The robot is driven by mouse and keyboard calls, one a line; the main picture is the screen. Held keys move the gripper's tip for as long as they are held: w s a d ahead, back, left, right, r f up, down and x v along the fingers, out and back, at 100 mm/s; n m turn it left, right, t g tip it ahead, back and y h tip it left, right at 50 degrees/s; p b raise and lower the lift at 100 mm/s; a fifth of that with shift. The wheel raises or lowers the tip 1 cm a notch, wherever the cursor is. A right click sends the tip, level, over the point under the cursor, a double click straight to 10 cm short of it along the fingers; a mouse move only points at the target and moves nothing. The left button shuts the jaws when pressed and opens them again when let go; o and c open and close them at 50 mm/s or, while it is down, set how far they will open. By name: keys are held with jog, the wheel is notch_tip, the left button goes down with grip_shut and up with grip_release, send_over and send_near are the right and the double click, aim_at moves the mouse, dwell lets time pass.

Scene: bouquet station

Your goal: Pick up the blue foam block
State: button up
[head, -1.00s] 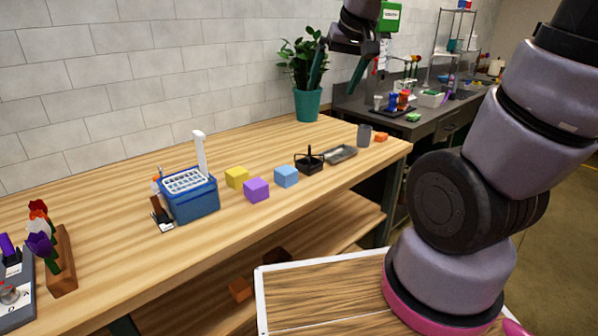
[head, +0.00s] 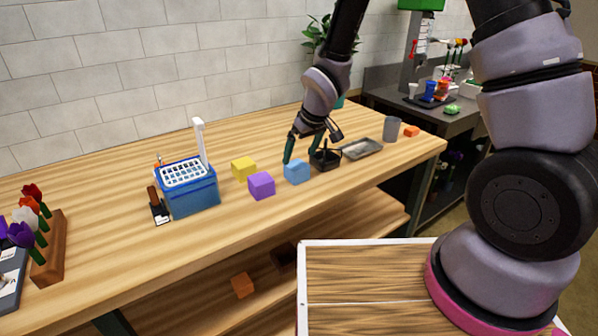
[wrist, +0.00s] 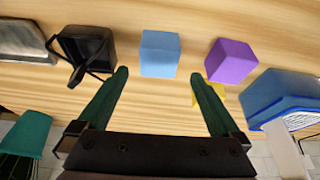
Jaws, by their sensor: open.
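The blue foam block (head: 297,172) sits on the wooden table, between a purple block (head: 261,186) and a black basket (head: 325,160). My gripper (head: 303,157) is above and close to the blue block, its green fingers pointing down. In the wrist view the blue block (wrist: 160,54) lies just ahead of the fingertips, in line with the gap between them. My gripper (wrist: 159,75) is open and empty there. I cannot tell the exact height of the fingertips over the block.
A yellow block (head: 243,168) stands behind the purple one. A blue container (head: 190,200) with a white handle is to the left. A metal tray (head: 362,149) and grey cup (head: 390,129) are to the right. The table front is clear.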

aim_at(298, 165)
jog(key=shift+x, duration=3.55)
jog(key=shift+s+d, duration=0.1)
jog(key=shift+d, duration=0.1)
jog(key=c, duration=1.3)
